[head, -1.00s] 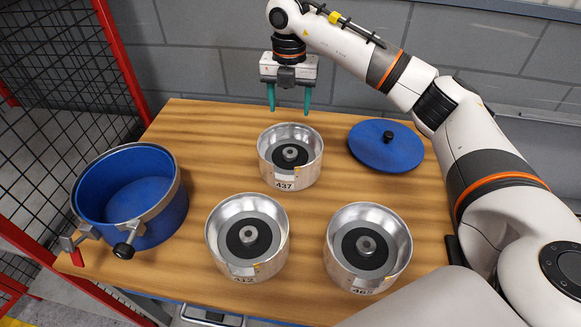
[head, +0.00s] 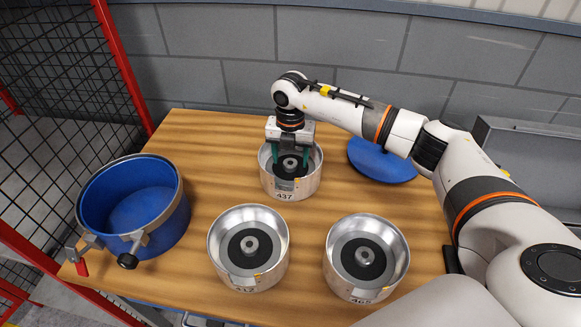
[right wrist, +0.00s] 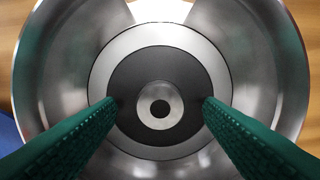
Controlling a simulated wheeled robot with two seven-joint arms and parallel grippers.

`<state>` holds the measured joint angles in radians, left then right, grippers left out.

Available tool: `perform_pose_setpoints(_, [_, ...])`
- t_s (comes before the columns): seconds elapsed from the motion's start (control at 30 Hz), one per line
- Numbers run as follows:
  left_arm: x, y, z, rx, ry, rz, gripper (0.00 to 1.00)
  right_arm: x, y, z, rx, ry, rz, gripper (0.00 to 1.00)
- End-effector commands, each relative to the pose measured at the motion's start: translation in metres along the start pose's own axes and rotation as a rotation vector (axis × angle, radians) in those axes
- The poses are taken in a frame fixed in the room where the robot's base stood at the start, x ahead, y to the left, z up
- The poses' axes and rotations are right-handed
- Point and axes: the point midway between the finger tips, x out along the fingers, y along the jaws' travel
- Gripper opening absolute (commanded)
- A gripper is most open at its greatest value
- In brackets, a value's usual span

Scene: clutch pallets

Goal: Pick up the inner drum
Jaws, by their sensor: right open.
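Three silver inner drums stand upright on the wooden table. The drum marked 437 (head: 291,188) is at the back middle, the drum marked 412 (head: 248,270) at front left, and the third (head: 366,280) at front right, its label hard to read. My right gripper (head: 289,160) is open, with its green fingers pointing down inside the rim of drum 437. In the right wrist view the fingers (right wrist: 160,105) stand on either side of the central metal hub (right wrist: 160,104), apart from it. My left gripper is not in view.
A blue outer drum (head: 180,225) with a clamp stands open and empty at the table's left. A blue lid (head: 375,165) lies at the back right, partly behind my right arm. A red-framed mesh fence (head: 122,70) borders the left, a grey wall the back.

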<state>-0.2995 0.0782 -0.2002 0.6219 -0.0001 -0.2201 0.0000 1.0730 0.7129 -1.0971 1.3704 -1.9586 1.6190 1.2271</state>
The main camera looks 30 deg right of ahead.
Motion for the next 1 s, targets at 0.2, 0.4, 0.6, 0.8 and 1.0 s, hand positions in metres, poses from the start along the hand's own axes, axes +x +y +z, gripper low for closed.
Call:
perform_pose_setpoints(0.2, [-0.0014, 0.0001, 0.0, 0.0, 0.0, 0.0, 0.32, 0.0084, -0.0001, 0.0001, -0.001, 0.0, -0.001, 0.62])
perform_pose_setpoints(0.4, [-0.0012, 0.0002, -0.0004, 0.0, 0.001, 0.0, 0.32, 0.008, 0.0, 0.0001, -0.001, 0.0, 0.0, 0.45])
perform_pose_setpoints(0.6, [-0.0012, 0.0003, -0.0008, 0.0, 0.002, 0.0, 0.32, 0.0077, 0.0001, 0.0, 0.0, 0.0, 0.0, 0.12])
perform_pose_setpoints(0.8, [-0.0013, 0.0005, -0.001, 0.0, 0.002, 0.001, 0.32, 0.0075, 0.0001, -0.0001, 0.0, 0.001, -0.001, 0.0])
perform_pose_setpoints(1.0, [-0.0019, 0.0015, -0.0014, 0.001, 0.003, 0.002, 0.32, 0.0022, -0.0018, -0.0018, 0.0, 0.006, -0.009, 0.0])
